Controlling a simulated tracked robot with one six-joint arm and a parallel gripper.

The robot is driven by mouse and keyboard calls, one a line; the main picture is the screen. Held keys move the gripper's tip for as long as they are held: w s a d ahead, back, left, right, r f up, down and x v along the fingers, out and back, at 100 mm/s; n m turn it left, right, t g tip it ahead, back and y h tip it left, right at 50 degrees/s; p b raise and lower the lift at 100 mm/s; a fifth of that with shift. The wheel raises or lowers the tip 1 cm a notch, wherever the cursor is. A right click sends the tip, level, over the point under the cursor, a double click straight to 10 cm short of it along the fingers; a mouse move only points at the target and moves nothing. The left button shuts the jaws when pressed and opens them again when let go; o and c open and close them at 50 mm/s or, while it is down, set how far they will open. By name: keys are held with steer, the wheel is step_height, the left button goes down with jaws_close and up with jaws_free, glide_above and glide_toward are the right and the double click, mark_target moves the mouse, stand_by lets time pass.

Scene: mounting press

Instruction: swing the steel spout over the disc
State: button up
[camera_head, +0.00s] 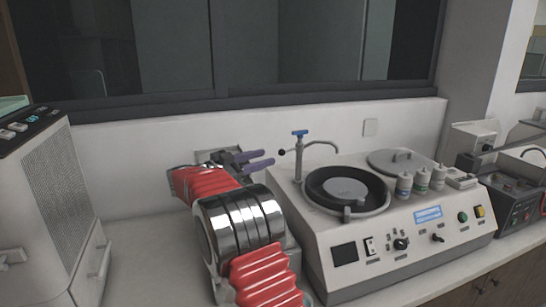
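The steel spout (322,144) curves to the right from an upright post with a blue top (299,133), and a lever with a black knob (282,152) sticks out left. The spout's tip shows just above the back rim of the black disc (323,191), which has a grey round centre (345,188); I cannot tell if the tip is over the disc. My gripper (268,158) has purple fingers pointing right, with a gap between them and nothing in it. It is left of the post, apart from the knob.
A grey machine (50,205) stands at the left. The wall is close behind the counter.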

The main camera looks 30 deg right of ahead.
steer(key=a, duration=0.5)
steer(key=shift+s+a, duration=0.15)
steer(key=shift+c, duration=0.6)
